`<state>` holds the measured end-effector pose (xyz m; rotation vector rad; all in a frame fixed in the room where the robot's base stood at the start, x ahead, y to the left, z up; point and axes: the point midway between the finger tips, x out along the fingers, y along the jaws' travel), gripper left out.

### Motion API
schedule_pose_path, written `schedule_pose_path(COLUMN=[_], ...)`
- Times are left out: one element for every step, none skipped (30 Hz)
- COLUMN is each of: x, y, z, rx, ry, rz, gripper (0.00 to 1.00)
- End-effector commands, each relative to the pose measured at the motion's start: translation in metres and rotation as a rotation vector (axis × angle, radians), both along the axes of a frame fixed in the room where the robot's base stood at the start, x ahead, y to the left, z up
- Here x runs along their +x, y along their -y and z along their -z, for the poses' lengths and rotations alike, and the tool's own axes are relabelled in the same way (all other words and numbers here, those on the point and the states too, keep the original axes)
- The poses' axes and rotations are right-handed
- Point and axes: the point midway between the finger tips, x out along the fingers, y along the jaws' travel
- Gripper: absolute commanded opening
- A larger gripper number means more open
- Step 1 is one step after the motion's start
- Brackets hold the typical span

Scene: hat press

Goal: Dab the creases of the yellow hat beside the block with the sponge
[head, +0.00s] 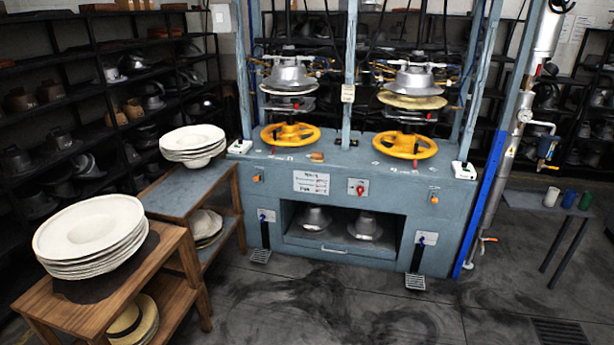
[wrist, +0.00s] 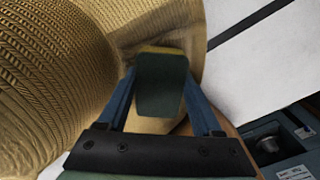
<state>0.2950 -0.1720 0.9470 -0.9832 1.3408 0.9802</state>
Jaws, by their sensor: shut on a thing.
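In the wrist view, my gripper (wrist: 160,95) is shut on a sponge (wrist: 162,85) with a dark green face and a thin yellow edge. The sponge is up against or just in front of a woven yellow straw hat (wrist: 50,75), which fills the left and upper middle; I cannot tell whether they touch. The creases are not clearly seen. In the head view, a yellow straw hat with a dark band (head: 133,318) lies on a low wooden shelf. I cannot tell whether it is the same hat, nor pick out the block. My gripper is not in the head view.
A blue press (head: 350,190) with two yellow handwheels (head: 405,146) stands in the middle. A wooden cart (head: 75,315) with stacked white hats (head: 92,230) is at lower left, and a second white stack (head: 192,140) is behind it. The floor in front is clear.

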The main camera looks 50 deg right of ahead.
Motion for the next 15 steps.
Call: schedule_pose_path(x=[0.0001, 0.0001, 0.0001, 0.0002, 0.0001, 0.0001, 0.0002, 0.0002, 0.0002, 0.0002, 0.0002, 0.0002, 0.0002, 0.0002, 0.0002], y=[0.0, 0.0, 0.0, 0.0001, 0.0, 0.0, 0.0001, 0.0001, 0.0001, 0.0001, 0.0001, 0.0001, 0.0001, 0.0001, 0.0001], z=[0.0011, 0.0014, 0.0019, 0.0023, 0.0026, 0.0031, 0.0035, 0.0038, 0.0043, 0.0047, 0.005, 0.0055, 0.0059, 0.0062, 0.0067], rx=[0.0, 0.0, 0.0, 0.0, 0.0, 0.0, 0.0, 0.0, 0.0, 0.0, 0.0, 0.0, 0.0, 0.0, 0.0], ry=[0.0, 0.0, 0.0, 0.0, 0.0, 0.0, 0.0, 0.0, 0.0, 0.0, 0.0, 0.0, 0.0, 0.0, 0.0], rz=[0.0, 0.0, 0.0, 0.0, 0.0, 0.0, 0.0, 0.0, 0.0, 0.0, 0.0, 0.0, 0.0, 0.0, 0.0], gripper=[0.22, 0.22, 0.22, 0.22, 0.22, 0.22, 0.22, 0.22, 0.22, 0.22, 0.22, 0.22, 0.22, 0.22, 0.22])
